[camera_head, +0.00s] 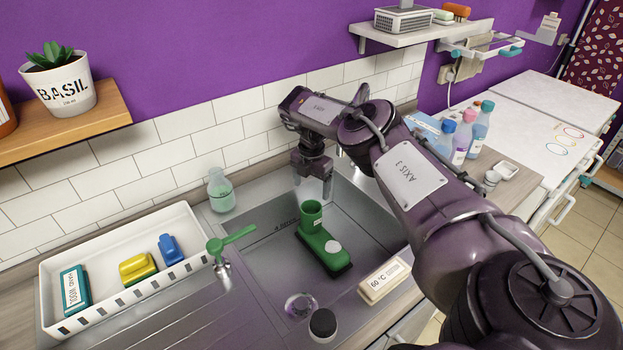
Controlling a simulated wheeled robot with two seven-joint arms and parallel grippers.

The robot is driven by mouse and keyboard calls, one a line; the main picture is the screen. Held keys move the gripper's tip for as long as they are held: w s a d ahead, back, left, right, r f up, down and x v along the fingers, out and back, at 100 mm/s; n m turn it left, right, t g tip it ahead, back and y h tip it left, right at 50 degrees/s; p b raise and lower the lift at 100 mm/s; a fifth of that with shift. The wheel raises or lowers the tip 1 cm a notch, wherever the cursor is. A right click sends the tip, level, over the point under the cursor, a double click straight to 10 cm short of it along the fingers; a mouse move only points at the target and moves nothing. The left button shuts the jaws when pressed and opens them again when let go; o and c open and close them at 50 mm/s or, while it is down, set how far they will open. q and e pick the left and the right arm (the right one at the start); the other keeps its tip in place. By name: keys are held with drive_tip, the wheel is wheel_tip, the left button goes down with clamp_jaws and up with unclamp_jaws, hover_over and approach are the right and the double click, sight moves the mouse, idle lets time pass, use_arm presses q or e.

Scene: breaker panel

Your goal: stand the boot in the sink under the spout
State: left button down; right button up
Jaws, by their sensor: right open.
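The green boot (322,247) stands upright on its sole in the metal sink (270,262). Its open shaft is toward the back and its toe points to the lower right; a pale round patch shows on it. My right gripper (313,198) is open just above and behind the shaft, pointing down, with no object visible between its pale fingers. A green-topped tap (230,241) stands at the sink's left edge, left of the boot; I cannot tell whether its green arm is the spout or a lever. My left gripper is not in view.
A white tray (190,222) with several small items lies left. A bottle of green liquid (219,190) stands behind the tap. A dark-topped round object (323,324) and a "60 °C" block (384,279) sit at the front. Bottles (463,138) stand right, behind my arm.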

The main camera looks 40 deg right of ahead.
use_arm(q)
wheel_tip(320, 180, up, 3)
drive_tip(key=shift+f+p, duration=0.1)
drive_tip(key=shift+p, duration=0.7)
use_arm(e)
wheel_tip(320, 180, up, 3)
drive_tip(key=shift+r, duration=0.15)
